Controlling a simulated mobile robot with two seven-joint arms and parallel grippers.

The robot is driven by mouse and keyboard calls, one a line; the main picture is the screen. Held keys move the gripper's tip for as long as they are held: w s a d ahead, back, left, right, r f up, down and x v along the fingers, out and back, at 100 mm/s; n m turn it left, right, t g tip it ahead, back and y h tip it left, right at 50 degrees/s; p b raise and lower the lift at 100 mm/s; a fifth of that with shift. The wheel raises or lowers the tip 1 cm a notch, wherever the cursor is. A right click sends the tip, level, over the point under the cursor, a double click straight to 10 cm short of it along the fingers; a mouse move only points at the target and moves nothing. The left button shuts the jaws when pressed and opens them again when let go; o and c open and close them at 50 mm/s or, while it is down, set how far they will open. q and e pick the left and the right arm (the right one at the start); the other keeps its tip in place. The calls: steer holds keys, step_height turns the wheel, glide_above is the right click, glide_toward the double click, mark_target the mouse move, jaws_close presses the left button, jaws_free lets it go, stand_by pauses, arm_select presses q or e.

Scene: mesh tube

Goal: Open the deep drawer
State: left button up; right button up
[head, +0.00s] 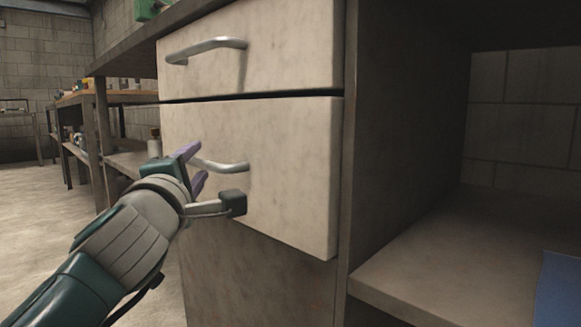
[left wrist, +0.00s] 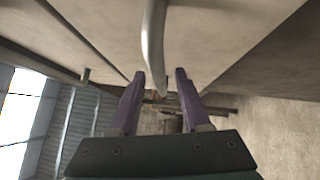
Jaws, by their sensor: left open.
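The deep drawer (head: 285,175) is the lower, taller front in the head view, pale and mottled, and its front looks closed. Its curved metal handle (head: 222,166) is on the left part of that front. My left gripper (head: 198,165) is open at the handle's left end. In the left wrist view the handle (left wrist: 154,45) comes down from the top and its end reaches the gap between the purple fingers (left wrist: 160,88). I cannot tell whether the fingers touch it. My right gripper is in neither view.
A shallower drawer (head: 285,50) with its own metal handle (head: 207,48) sits above. To the right is an open shelf (head: 450,255) with a blue item (head: 557,290) on it. Benches with small objects (head: 85,95) stand at the back left. The floor (head: 40,225) at the left is clear.

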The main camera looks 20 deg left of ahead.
arm_select(q)
steer(key=shift+w+a, duration=0.25)
steer(key=shift+w, duration=0.35)
jaws_close()
stand_by(1.1)
